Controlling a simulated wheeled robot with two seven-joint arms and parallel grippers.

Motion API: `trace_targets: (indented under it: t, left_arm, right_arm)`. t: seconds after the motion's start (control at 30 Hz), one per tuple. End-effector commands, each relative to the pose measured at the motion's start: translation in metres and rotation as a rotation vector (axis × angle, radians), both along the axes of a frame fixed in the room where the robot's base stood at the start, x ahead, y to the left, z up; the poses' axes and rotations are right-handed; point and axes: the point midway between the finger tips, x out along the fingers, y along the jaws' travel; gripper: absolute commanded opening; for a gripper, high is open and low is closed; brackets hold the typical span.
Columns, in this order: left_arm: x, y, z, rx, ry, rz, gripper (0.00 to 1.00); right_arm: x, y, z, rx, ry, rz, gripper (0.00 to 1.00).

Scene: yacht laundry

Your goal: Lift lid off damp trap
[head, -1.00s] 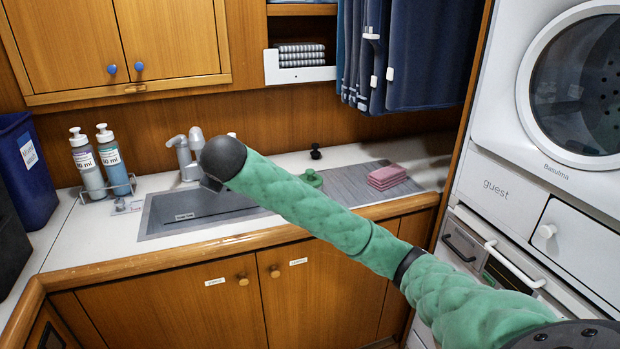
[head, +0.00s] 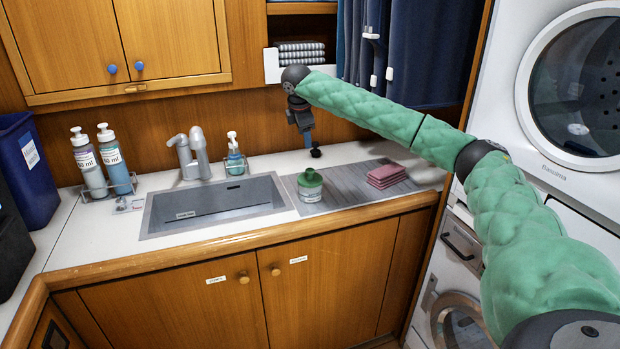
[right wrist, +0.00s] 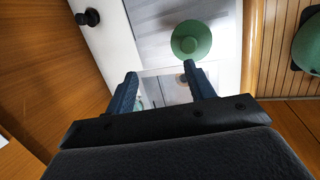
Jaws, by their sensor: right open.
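The damp trap is a small white tub (head: 310,194) with a green lid (head: 310,178), standing on the grey ribbed drainer right of the sink. The lid sits on the tub. In the right wrist view the green lid (right wrist: 188,42) shows from above, beyond the fingertips. My right gripper (head: 308,143) is above the back of the counter, behind the damp trap and apart from it. In the right wrist view its two blue fingers (right wrist: 159,74) are spread with nothing held between them. My left gripper is not in view.
A small black knob-shaped thing (head: 316,153) stands behind the drainer. Folded pink cloths (head: 387,175) lie right of the damp trap. The sink (head: 215,205), tap (head: 190,155) and soap bottle (head: 234,158) are to the left. Hanging dark clothes (head: 430,60) are above.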

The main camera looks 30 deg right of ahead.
Motion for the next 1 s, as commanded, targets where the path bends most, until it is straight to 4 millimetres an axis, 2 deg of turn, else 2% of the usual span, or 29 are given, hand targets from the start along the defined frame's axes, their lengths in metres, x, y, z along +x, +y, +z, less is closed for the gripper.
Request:
trace_targets:
  t: [0.03,0.1,0.2,0.4,0.5,0.73,1.0]
  left_arm:
    - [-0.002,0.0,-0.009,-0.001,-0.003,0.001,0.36]
    - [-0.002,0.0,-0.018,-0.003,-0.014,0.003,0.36]
    - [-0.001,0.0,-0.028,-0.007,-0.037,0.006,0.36]
    - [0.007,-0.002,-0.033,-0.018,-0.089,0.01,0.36]
    - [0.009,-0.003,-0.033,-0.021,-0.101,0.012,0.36]
    - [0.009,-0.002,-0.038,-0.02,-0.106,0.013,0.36]
    - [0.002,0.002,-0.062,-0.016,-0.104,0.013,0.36]
  right_arm:
    - [-0.002,-0.01,-0.013,0.019,0.062,0.047,0.54]
    - [-0.006,-0.017,-0.028,0.058,0.143,0.141,0.54]
    - [-0.011,-0.019,-0.041,0.117,0.232,0.311,0.54]
    - [-0.017,-0.012,-0.046,0.166,0.307,0.639,0.54]
    - [-0.018,-0.01,-0.046,0.159,0.319,0.746,0.54]
    - [-0.018,-0.01,-0.05,0.145,0.328,0.832,0.54]
    - [-0.019,-0.01,-0.071,0.144,0.329,0.832,0.54]
